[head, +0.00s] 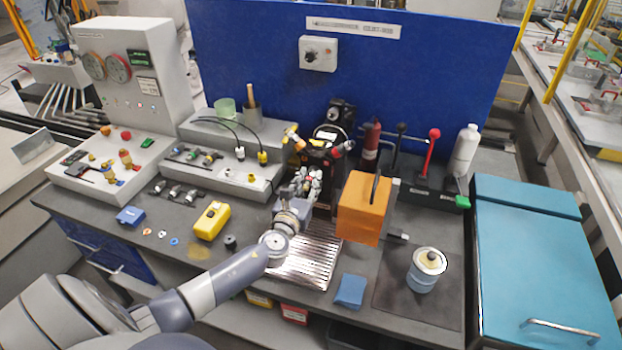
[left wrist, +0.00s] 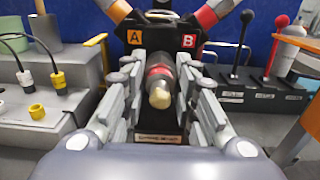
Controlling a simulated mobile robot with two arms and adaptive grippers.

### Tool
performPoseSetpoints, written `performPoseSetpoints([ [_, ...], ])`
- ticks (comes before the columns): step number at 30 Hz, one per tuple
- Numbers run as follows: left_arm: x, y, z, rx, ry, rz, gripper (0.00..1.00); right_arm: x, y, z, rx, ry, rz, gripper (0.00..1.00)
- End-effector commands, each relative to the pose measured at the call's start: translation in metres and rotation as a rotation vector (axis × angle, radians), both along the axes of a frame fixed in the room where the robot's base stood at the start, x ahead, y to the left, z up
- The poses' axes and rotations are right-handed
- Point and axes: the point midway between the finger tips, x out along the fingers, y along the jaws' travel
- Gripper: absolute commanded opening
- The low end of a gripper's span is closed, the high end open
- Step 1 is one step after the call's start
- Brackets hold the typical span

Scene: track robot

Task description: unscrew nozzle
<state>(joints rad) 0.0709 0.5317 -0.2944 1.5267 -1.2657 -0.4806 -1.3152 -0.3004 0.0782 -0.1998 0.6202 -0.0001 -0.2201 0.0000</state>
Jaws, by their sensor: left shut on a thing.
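The nozzle (left wrist: 160,88) shows in the left wrist view as a grey and red cylinder with a pale tan tip facing the camera. It sits in front of a black block with orange "A" and red "B" labels (left wrist: 188,41). My left gripper (left wrist: 161,95) has its grey fingers on both sides of the nozzle and is shut on it. In the head view my left gripper (head: 300,192) is at the front of the black machine (head: 322,165), above the metal drip grate (head: 312,262). It largely hides the nozzle there. My right gripper is out of view.
An orange box (head: 362,210) stands close to the right of the gripper. A yellow case (head: 211,220) lies to the left on the bench. A white-and-blue can (head: 427,268) and a blue cloth (head: 350,291) are at front right. A blue panel (head: 400,80) rises behind.

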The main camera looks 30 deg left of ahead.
Motion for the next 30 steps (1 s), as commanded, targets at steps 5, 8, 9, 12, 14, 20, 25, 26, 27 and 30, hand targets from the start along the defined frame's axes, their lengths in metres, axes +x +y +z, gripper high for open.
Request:
performPoseSetpoints([
  [5,0.000,0.000,0.000,-0.003,-0.002,0.000,0.00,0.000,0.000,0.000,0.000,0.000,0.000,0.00],
  [8,0.000,0.000,-0.001,-0.044,-0.013,0.000,0.00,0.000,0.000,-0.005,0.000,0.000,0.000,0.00],
  [9,0.000,0.000,-0.002,-0.077,-0.021,0.000,0.00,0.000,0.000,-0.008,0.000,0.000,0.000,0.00],
  [12,0.000,0.000,-0.003,-0.177,-0.044,0.000,0.00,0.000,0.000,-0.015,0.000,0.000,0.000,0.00],
  [14,0.000,0.000,-0.003,-0.236,-0.058,-0.001,0.00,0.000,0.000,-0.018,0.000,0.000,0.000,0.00],
  [20,0.000,0.000,-0.003,-0.462,-0.112,0.000,0.00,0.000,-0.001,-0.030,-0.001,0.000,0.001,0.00],
  [25,0.000,-0.001,-0.003,-0.688,-0.166,-0.001,0.00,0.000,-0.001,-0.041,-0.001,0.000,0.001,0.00],
  [26,0.000,-0.001,-0.003,-0.733,-0.177,-0.001,0.00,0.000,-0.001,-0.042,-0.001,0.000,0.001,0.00],
  [27,-0.001,0.000,-0.003,-0.793,-0.192,0.000,0.00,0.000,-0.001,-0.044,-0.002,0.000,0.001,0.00],
  [30,-0.001,0.000,-0.002,-0.928,-0.224,-0.001,0.00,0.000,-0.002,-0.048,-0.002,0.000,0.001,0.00],
])
